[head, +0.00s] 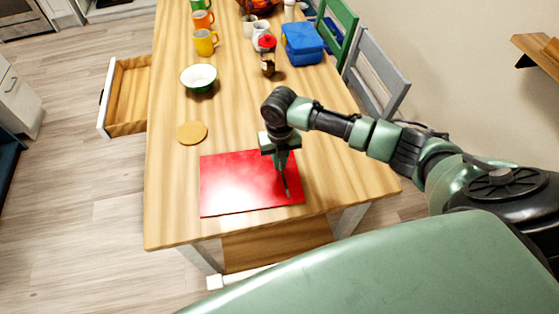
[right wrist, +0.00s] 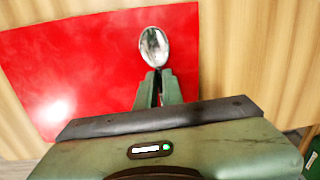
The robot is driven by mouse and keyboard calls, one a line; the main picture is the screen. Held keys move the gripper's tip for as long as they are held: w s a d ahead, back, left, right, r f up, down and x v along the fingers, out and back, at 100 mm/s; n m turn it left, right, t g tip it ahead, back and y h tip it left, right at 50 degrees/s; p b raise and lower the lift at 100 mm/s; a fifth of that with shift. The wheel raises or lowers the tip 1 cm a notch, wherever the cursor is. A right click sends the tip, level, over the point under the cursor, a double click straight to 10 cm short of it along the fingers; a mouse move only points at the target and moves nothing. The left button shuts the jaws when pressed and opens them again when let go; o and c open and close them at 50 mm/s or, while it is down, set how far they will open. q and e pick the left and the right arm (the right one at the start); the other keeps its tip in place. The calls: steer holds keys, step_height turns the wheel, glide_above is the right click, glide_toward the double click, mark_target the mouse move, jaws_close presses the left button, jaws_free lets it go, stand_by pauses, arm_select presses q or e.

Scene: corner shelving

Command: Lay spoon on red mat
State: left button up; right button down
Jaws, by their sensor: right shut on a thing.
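The red mat (head: 235,183) lies flat near the front edge of the wooden table. It also fills much of the right wrist view (right wrist: 75,70). My right gripper (head: 281,163) is over the right part of the mat, pointing down. It is shut on the spoon (head: 287,186), which hangs below the fingers. In the right wrist view the spoon's shiny silver bowl (right wrist: 154,46) extends beyond the closed fingertips (right wrist: 158,88), seen against the mat. Its handle is largely hidden by the fingers. Whether the spoon touches the mat, I cannot tell. My left gripper is not in view.
A round coaster (head: 192,133) and a green-and-white bowl (head: 199,77) stand behind the mat. Mugs, including a yellow one (head: 206,42), a small dark jar (head: 267,67) and a blue box (head: 302,44) are farther back. An open drawer (head: 125,96) juts out left.

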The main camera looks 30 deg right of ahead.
steer(key=shift+f, duration=0.2)
steer(key=shift+f, duration=0.2)
steer(key=c, duration=1.5)
jaws_free()
steer(key=shift+c, duration=0.2)
steer(key=shift+r, duration=0.1)
steer(key=shift+r, duration=0.1)
step_height(320, 180, up, 12)
steer(key=shift+b, duration=0.45)
